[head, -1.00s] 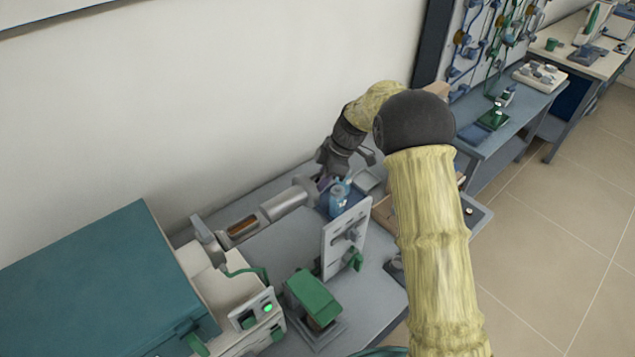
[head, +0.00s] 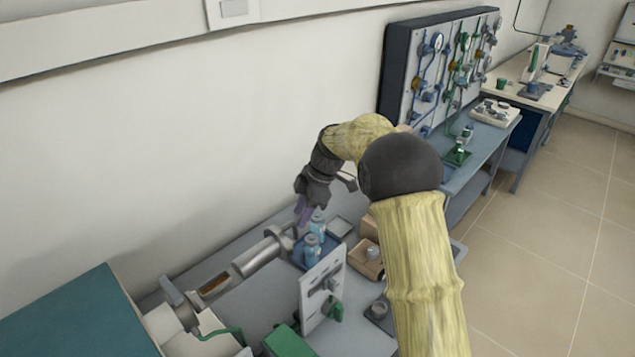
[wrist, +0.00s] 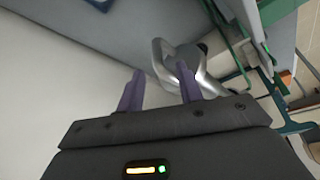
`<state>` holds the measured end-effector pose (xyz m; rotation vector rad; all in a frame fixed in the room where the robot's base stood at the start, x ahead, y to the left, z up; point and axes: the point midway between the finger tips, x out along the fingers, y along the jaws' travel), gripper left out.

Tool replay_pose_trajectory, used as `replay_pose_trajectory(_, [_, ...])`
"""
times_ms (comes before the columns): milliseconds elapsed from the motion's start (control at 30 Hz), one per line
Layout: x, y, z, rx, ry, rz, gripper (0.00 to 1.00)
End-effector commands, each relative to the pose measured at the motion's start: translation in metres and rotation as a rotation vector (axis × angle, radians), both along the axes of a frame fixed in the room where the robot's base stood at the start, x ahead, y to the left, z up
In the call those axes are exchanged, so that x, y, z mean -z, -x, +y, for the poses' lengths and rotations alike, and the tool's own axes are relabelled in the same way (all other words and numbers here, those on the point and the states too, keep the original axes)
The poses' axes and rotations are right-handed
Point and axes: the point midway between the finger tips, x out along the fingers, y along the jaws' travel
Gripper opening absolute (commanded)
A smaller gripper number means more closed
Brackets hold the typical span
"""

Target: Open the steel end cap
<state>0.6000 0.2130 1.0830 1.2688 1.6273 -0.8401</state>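The steel end cap (head: 282,236) is at the right end of a horizontal steel tube (head: 256,256) on the bench in the head view. In the wrist view a shiny metal loop handle (wrist: 158,58) shows ahead of my fingers, with rounded steel behind it. My gripper (head: 304,213) has purple fingers pointing down, just above and right of the cap in the head view. The wrist view shows my gripper (wrist: 160,88) open, its fingers apart with nothing held between them. The right finger overlaps the steel in that view; contact cannot be told.
Blue bottles (head: 316,230) stand in a blue tray close right of the cap. An upright white panel (head: 322,289) stands in front. A teal box (head: 75,318) is at the lower left. The wall (head: 150,150) is close behind.

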Motion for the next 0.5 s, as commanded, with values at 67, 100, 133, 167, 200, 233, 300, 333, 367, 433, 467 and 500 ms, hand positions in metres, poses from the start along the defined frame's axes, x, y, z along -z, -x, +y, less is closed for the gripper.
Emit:
replay_pose_trajectory(67, [-0.015,-0.003,-0.007,0.004,-0.002,-0.003,0.36])
replay_pose_trajectory(100, [-0.022,-0.004,-0.011,0.004,-0.002,-0.004,0.36])
replay_pose_trajectory(133, [-0.028,-0.004,-0.013,0.003,-0.002,-0.004,0.36])
replay_pose_trajectory(167, [-0.033,-0.005,-0.015,0.003,-0.002,-0.003,0.36])
replay_pose_trajectory(200, [-0.041,-0.006,-0.018,0.005,-0.002,-0.003,0.36])
replay_pose_trajectory(233, [-0.046,-0.006,-0.021,0.006,-0.002,-0.004,0.36])
replay_pose_trajectory(300, [-0.06,-0.008,-0.026,0.004,-0.002,-0.003,0.36])
replay_pose_trajectory(333, [-0.065,-0.008,-0.028,0.003,-0.002,-0.003,0.36])
replay_pose_trajectory(367, [-0.07,-0.009,-0.03,0.005,-0.002,-0.003,0.36])
replay_pose_trajectory(433, [-0.081,-0.01,-0.034,0.004,-0.002,-0.002,0.36])
replay_pose_trajectory(467, [-0.085,-0.01,-0.036,0.004,-0.001,0.0,0.36])
replay_pose_trajectory(500, [-0.09,-0.011,-0.037,0.003,-0.001,-0.002,0.36])
